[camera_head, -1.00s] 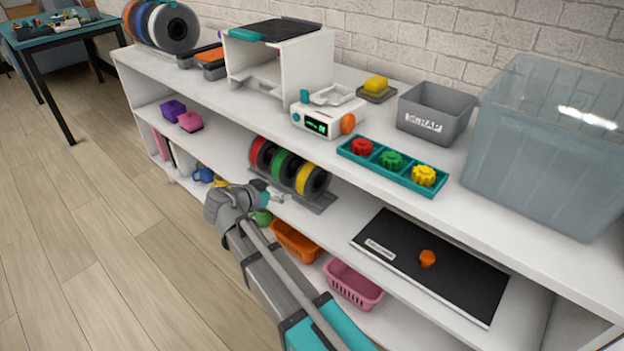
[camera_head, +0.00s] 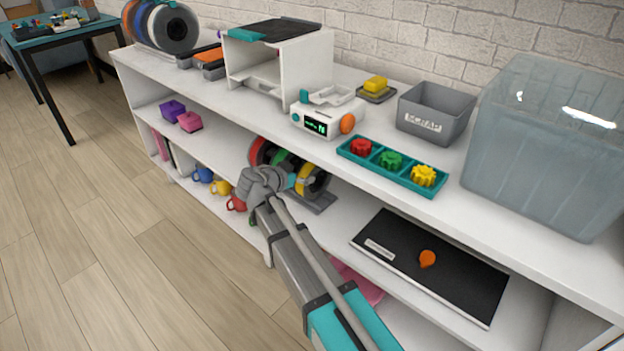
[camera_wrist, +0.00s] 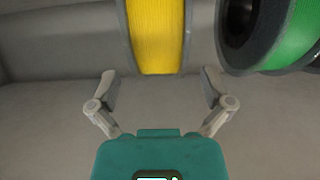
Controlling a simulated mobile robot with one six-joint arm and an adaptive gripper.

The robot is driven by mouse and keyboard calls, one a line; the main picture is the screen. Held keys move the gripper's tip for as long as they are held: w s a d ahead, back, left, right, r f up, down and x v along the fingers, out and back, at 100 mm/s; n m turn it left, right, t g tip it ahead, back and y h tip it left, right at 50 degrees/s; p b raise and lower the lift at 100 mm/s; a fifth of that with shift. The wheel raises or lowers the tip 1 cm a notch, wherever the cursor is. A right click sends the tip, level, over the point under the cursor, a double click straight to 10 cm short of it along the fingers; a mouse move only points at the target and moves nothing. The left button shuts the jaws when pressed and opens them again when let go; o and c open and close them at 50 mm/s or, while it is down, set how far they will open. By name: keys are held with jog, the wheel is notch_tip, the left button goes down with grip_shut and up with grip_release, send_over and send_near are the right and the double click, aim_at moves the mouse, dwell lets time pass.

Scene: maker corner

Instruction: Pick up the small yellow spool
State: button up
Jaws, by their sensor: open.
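The small yellow spool (camera_head: 309,181) stands on edge on the middle shelf, at the right end of a row with a green and a red spool. My arm and wrist hide part of it in the head view. In the wrist view the yellow spool (camera_wrist: 157,38) is upright, dark-rimmed and ahead of my gripper, roughly centred between the fingers. My gripper (camera_wrist: 160,92) is open and empty, with one finger on each side. The fingertips stop just short of the spool's visible lower edge. My gripper (camera_head: 291,181) also shows in the head view, close to the spool.
The green spool (camera_wrist: 289,40) stands close right of the yellow one in the wrist view. The upper shelf board (camera_head: 330,168) runs above the row. A black panel (camera_head: 440,270) with an orange piece lies to the right. Mugs (camera_head: 219,187) stand on the bottom shelf.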

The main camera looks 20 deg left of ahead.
aim_at(313, 168)
jog(key=shift+w+d, duration=0.15)
jog(key=shift+w, duration=0.25)
jog(key=shift+r+b+x, duration=0.2)
jog(key=shift+b+x, duration=0.4)
jog(key=shift+x, duration=1.6)
jog(key=shift+w, duration=0.1)
jog(key=c, duration=1.2)
